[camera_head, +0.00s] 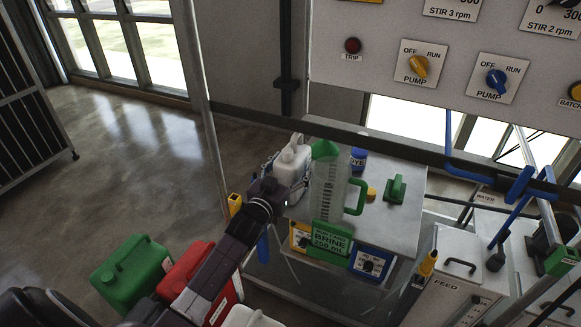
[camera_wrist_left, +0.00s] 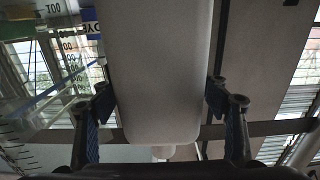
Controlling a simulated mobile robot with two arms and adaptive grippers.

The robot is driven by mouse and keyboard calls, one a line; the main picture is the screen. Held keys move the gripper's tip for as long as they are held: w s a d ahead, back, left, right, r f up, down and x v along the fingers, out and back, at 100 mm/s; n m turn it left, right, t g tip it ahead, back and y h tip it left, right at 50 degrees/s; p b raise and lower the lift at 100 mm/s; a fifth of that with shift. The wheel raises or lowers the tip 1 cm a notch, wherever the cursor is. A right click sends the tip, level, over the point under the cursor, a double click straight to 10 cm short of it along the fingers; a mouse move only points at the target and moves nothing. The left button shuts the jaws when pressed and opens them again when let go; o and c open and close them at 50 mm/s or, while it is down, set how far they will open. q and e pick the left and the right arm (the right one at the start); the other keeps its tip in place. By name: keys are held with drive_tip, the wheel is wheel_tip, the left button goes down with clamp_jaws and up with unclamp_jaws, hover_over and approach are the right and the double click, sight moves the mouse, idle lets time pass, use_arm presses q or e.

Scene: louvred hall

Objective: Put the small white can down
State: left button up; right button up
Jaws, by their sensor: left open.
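The small white can (camera_head: 292,163), with a handle and a cap on top, stands upright at the left end of the grey bench top (camera_head: 400,165). Its lower front is partly hidden by my left gripper (camera_head: 279,190), which reaches in from the lower left. In the left wrist view the can's pale body (camera_wrist_left: 160,75) fills the middle, between my two open fingers. The fingertips are close to its sides; whether they touch it I cannot tell. My right gripper is not in view.
A clear jug with a green handle (camera_head: 329,190) stands right beside the can. A blue-labelled dye bottle (camera_head: 358,158) and a green block-like item (camera_head: 396,189) are further right. Green (camera_head: 131,272) and red (camera_head: 188,270) cans stand lower left. A control panel (camera_head: 375,52) hangs above.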

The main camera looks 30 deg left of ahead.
use_arm(q)
drive_tip(key=s+b, duration=0.1)
drive_tip(key=s, duration=1.1)
drive_tip(key=shift+d, duration=0.35)
